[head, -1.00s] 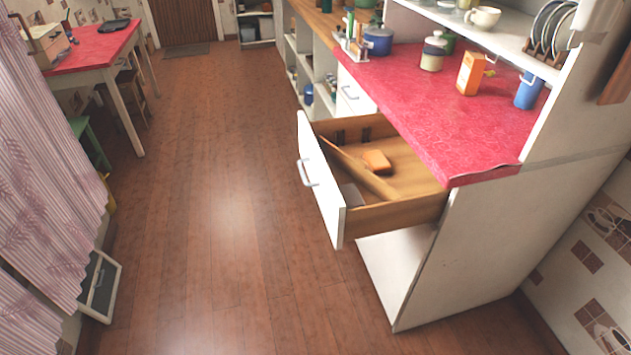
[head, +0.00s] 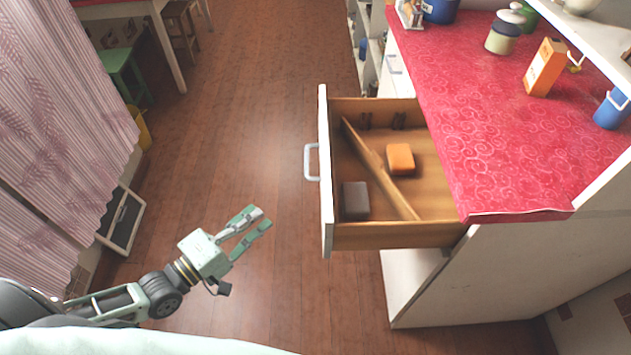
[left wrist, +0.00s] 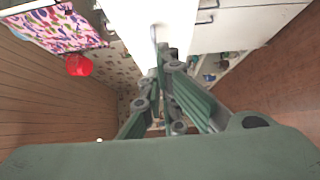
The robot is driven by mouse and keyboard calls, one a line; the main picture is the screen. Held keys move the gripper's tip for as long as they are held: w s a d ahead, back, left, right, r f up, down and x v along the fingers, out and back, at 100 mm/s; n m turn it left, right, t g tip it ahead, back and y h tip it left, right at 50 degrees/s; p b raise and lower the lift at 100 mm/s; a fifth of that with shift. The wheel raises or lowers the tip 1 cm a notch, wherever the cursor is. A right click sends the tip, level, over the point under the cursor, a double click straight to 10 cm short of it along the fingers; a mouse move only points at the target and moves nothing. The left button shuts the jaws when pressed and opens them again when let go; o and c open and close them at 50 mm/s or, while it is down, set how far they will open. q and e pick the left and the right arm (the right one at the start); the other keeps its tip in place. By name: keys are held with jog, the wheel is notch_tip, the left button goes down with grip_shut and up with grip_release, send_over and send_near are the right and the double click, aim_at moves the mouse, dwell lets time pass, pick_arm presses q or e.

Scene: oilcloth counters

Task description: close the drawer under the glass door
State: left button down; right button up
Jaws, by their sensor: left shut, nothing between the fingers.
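An open drawer with a white front (head: 326,180), a metal bar handle (head: 311,162) and a wooden inside sticks out from under the red counter in the head view. A diagonal wooden divider, an orange block and a dark grey block lie in it. No glass door can be made out above it. My left gripper (head: 256,220) is shut and empty, left of the drawer front and apart from it, over the floor. In the left wrist view the green fingers (left wrist: 163,70) point toward white cabinet fronts with handles. My right gripper is not in view.
The red patterned counter (head: 500,120) holds a jar, an orange carton (head: 545,67) and a blue mug (head: 612,108). A striped curtain (head: 60,130) hangs at the left, with a green stool (head: 125,72) beyond it. The wooden floor between is clear.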

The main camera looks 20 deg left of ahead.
pick_arm(q)
jog(key=s+d+p+x, duration=0.1)
jog(key=d+p+x, duration=0.1)
jog(key=x, duration=1)
jog(key=shift+d, duration=0.25)
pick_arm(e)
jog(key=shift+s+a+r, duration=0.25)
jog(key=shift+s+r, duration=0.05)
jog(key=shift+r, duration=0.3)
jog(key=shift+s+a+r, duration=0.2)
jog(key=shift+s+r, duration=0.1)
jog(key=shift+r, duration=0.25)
pick_arm(q)
jog(key=shift+s, duration=0.1)
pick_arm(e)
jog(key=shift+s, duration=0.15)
